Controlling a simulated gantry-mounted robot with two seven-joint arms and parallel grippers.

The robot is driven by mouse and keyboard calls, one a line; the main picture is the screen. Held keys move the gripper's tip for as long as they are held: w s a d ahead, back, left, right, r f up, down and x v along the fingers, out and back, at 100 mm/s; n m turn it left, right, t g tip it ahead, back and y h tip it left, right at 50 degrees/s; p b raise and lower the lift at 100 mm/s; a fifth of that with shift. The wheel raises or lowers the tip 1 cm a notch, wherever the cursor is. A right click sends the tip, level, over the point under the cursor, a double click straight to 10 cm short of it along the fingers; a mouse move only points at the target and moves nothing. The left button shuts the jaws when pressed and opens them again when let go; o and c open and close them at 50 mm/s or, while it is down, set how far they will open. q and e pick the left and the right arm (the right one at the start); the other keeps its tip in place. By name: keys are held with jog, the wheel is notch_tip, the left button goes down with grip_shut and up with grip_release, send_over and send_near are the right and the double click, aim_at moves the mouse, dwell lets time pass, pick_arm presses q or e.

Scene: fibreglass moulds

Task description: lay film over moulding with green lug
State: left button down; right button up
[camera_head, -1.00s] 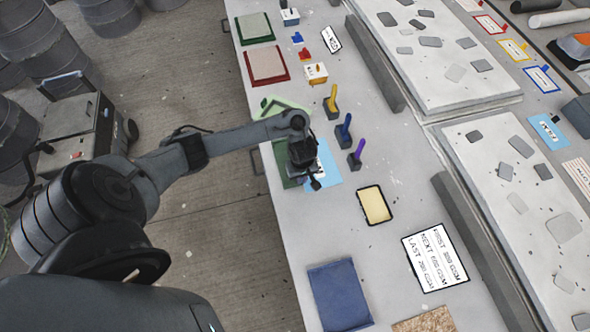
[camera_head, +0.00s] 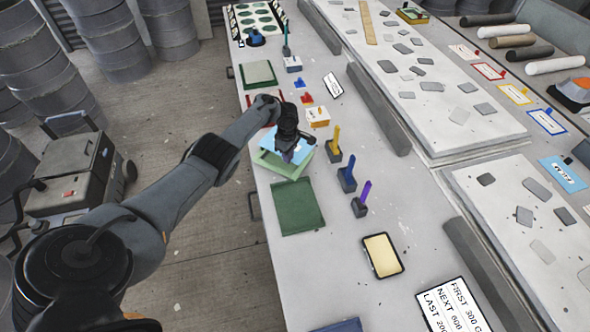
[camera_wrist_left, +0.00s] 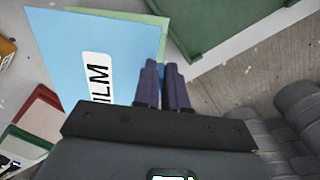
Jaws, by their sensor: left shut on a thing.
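The light-blue film sheet (camera_head: 302,146), marked FILM in the left wrist view (camera_wrist_left: 90,45), is at my left gripper (camera_head: 291,155). My left gripper's dark fingers (camera_wrist_left: 164,85) are shut on the sheet's edge. The sheet lies over or just above a light-green piece (camera_head: 283,168) and hides most of it. A light-green edge (camera_wrist_left: 152,20) shows past the film in the left wrist view. I cannot tell whether the film touches it, and I cannot make out a lug. My right gripper is not in view.
A dark-green board (camera_head: 297,208) lies bare in front of the film. A red-edged tray (camera_wrist_left: 40,118) and a white-and-orange box (camera_head: 317,116) are behind. Yellow, blue and purple upright handles (camera_head: 348,178) stand to the right. A yellow-topped tray (camera_head: 382,255) lies nearer.

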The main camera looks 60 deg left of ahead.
pick_arm(q)
jog(key=shift+s+a+f+n, duration=0.15)
jog(key=shift+a+f+n, duration=0.05)
jog(key=shift+f+n, duration=0.15)
jog(key=shift+r, duration=0.1)
jog(key=shift+r+p, duration=0.1)
jog(key=shift+p, duration=0.5)
notch_tip(320, 180, down, 5)
jog(key=b, duration=0.3)
jog(key=shift+d, duration=0.1)
jog(key=shift+f+b, duration=0.9)
jog(key=shift+f, duration=0.6)
jog(key=c, duration=1.1)
grip_release()
